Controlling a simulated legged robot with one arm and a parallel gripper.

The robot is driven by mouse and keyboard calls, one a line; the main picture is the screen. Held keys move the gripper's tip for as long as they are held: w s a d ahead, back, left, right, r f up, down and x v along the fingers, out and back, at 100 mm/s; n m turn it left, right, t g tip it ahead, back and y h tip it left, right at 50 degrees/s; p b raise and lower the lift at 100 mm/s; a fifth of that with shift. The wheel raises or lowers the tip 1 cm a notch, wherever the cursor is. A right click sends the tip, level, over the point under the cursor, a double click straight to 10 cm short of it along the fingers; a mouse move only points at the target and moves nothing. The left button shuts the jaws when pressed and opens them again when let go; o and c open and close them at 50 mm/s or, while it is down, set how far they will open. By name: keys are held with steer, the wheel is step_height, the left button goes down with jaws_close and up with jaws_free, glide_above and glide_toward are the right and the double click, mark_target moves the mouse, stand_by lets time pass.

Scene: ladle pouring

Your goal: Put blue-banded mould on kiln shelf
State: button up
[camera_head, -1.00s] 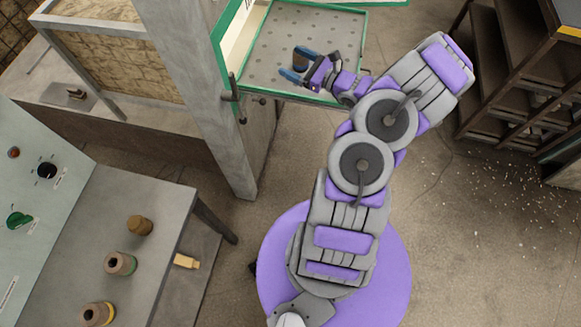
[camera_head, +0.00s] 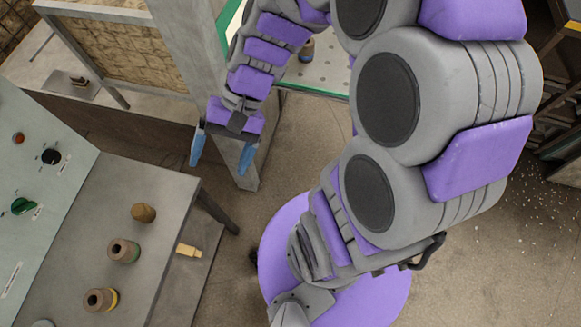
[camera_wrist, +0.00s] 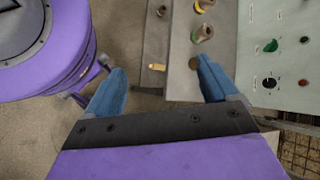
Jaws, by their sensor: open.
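A brown mould with a dark bluish band (camera_head: 307,48) stands on the perforated kiln shelf (camera_head: 335,72), partly hidden by my arm. My gripper (camera_head: 222,155) is open and empty, pointing down in front of the grey post, well away from the mould and to its lower left. In the wrist view my gripper's two blue fingers (camera_wrist: 161,68) are spread apart with nothing between them. The wrist view does not show the kiln shelf.
The grey post (camera_head: 190,60) is beside my gripper.

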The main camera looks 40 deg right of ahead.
steer(key=s+d+n+t+h, duration=0.1)
steer(key=s+d+n+h, duration=0.4)
steer(key=s+d+h, duration=0.3)
steer(key=s, duration=0.2)
steer(key=shift+s+d+r, duration=0.3)
steer(key=shift+s+r, duration=0.1)
